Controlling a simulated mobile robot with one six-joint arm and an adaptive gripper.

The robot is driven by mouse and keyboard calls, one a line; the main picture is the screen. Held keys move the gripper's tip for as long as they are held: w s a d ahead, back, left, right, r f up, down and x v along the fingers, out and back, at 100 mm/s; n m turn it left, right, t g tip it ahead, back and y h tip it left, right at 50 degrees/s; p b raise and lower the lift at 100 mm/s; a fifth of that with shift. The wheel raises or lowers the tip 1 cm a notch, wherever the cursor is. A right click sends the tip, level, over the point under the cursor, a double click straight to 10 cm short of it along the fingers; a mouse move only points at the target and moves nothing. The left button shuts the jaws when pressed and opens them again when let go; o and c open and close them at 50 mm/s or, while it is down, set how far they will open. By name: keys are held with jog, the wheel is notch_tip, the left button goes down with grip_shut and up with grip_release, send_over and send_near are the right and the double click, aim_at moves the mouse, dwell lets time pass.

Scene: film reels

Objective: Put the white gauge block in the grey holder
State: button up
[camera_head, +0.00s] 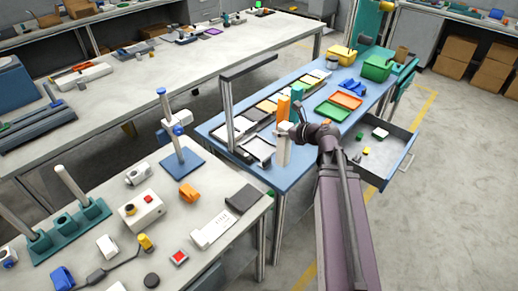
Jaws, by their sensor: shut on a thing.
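A tall white block (284,150), which looks like the white gauge block, stands upright at the right front part of the blue table, by its edge. My gripper (291,131) is shut on its upper part, reaching in from the right. The fingertips are small and partly hidden. I cannot tell whether the block's bottom touches the table. A grey-white tray-like piece (258,151) lies just left of the block, under a dark frame; I cannot tell whether it is the grey holder.
An orange block (283,109) and a teal block (297,93) stand upright just behind my gripper. A dark frame (229,115) rises at left. Green (332,111) and orange (346,101) trays lie behind. An open drawer (398,150) juts out at right.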

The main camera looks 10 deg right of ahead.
jog(key=shift+d+r, duration=0.1)
jog(key=shift+d, duration=0.45)
jog(key=shift+w+a, duration=0.1)
jog(key=shift+w, duration=0.05)
jog(key=w+a, duration=0.3)
jog(key=w, duration=0.3)
jog(key=w+a+f+b, duration=0.1)
jog(key=w+a, duration=0.1)
jog(key=w, duration=0.5)
jog(key=shift+a+f, duration=0.2)
jog(key=shift+a, duration=0.2)
jog(key=shift+w, duration=0.2)
jog(key=shift+w+a+f+b, duration=0.1)
jog(key=shift+w+f+b, duration=0.05)
jog(key=shift+f+b, duration=0.5)
jog(key=shift+w+a+f+b, duration=0.1)
jog(key=shift+w+f+b, duration=0.1)
jog(key=shift+f+b, duration=0.45)
jog(key=shift+w+a+f+b, duration=0.1)
jog(key=shift+w+f+b, duration=0.05)
jog(key=shift+f+b, duration=0.5)
